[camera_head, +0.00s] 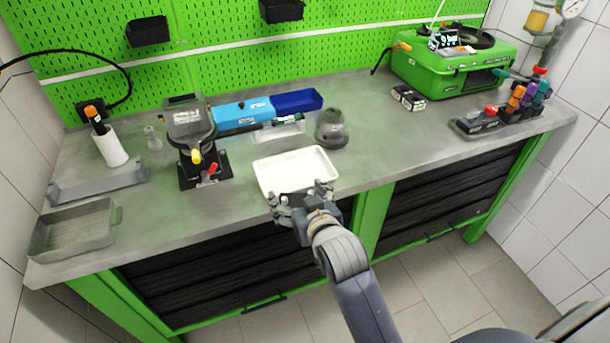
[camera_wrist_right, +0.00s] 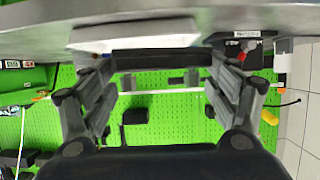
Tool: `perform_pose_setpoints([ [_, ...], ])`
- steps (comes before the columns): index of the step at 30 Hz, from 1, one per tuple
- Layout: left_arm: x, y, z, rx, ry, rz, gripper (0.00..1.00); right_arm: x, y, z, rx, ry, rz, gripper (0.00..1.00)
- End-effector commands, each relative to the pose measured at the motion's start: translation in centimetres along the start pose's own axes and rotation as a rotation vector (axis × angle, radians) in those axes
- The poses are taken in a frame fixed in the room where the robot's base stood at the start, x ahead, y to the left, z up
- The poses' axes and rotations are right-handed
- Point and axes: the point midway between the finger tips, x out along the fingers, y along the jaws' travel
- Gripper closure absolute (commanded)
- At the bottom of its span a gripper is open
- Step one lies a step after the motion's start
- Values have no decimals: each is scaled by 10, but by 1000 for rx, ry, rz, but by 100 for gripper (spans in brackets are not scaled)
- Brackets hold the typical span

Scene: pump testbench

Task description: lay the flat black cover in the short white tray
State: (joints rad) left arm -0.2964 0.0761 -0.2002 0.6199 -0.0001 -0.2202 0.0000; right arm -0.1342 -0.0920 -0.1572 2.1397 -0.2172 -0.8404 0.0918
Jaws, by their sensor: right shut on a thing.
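The short white tray (camera_head: 296,168) sits near the bench's front edge, and it looks empty. It also shows in the right wrist view (camera_wrist_right: 135,33), where the scene appears upside down. My right gripper (camera_head: 302,198) is at the tray's near edge. In the right wrist view its fingers (camera_wrist_right: 162,62) are shut on the flat black cover (camera_wrist_right: 162,58), seen almost edge-on as a dark bar between them. In the head view the cover is mostly hidden by the gripper. I cannot tell whether it touches the tray. My left gripper is not in view.
A black device on a stand (camera_head: 190,125) stands left of the tray. A grey round part (camera_head: 332,128) stands behind right. Blue bins (camera_head: 297,102) lie behind. A grey tray (camera_head: 75,230) is at far left. The bench (camera_head: 395,150) right of the white tray is clear.

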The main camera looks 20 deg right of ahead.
Motion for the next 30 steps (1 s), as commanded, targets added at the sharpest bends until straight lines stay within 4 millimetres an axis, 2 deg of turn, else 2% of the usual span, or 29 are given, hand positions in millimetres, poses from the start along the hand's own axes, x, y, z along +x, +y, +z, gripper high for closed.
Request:
perform_pose_setpoints([
  [1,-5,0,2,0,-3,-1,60,9,3,-8,-1,6,1,49],
  [4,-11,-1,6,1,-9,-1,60,32,11,-16,-2,4,2,49],
  [15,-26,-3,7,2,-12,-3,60,112,34,-39,-1,3,2,49],
  [18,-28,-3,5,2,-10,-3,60,126,38,-42,0,2,1,49],
  [23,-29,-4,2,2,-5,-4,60,137,42,-44,0,2,1,49],
  [30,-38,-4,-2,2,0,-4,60,148,42,-18,1,-2,1,49],
])
